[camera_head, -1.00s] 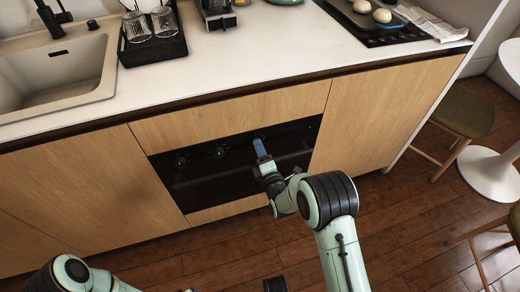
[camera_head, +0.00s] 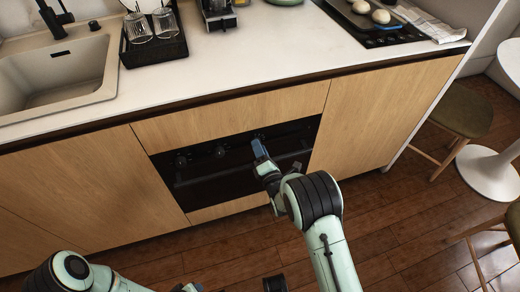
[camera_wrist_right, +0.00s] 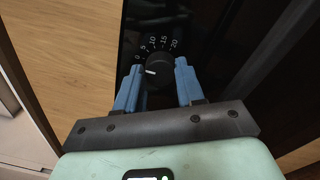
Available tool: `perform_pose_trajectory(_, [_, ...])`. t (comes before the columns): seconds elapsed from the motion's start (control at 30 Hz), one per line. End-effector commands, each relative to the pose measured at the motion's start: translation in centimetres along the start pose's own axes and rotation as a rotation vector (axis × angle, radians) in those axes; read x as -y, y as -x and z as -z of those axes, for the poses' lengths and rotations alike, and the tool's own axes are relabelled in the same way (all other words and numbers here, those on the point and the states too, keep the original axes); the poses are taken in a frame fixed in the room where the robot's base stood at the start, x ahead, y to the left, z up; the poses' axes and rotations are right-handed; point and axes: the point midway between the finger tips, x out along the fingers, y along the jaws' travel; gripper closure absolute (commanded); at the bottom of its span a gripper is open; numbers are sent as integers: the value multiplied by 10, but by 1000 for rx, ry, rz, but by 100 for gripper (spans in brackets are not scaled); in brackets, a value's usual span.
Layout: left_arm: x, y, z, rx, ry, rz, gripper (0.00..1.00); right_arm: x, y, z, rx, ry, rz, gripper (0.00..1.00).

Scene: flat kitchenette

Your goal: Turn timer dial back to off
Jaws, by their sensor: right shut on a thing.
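The timer dial (camera_wrist_right: 158,72) is a round black knob on the black oven front (camera_head: 215,180). In the wrist view its white pointer mark faces left, on the side of the 0 on the printed scale, which runs from 0 to 20. My right gripper (camera_head: 257,142), with blue fingers, is at the right part of the oven's knob row. In the wrist view the right gripper (camera_wrist_right: 157,76) has one finger on each side of the dial and is shut on it. In the head view the fingers mostly hide this dial. My left gripper is out of sight.
Two other knobs (camera_head: 181,161) (camera_head: 219,151) sit to the left on the oven front. The oven handle (camera_head: 205,178) runs below them. The white worktop (camera_head: 235,65) overhangs above.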

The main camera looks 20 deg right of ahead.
Motion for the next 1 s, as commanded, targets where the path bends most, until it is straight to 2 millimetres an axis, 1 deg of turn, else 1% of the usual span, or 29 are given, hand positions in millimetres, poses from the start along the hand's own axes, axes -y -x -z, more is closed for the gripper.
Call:
perform_pose_trajectory(0.07, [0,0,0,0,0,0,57,0,0,0,0,2,1,92])
perform_pose_trajectory(0.1, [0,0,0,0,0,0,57,0,0,0,0,2,1,52])
perform_pose_trajectory(0.13, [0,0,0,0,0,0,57,0,0,0,0,2,1,43])
perform_pose_trajectory(0.17, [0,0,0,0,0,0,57,0,0,0,0,2,1,37])
perform_pose_trajectory(0.43, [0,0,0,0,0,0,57,0,0,0,-1,0,1,37])
perform_pose_trajectory(0.57, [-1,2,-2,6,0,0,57,0,8,0,-2,0,2,37])
perform_pose_trajectory(0.67, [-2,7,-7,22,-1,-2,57,0,23,0,-2,0,4,37])
perform_pose_trajectory(1.0, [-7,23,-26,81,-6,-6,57,0,98,0,-3,0,5,37])
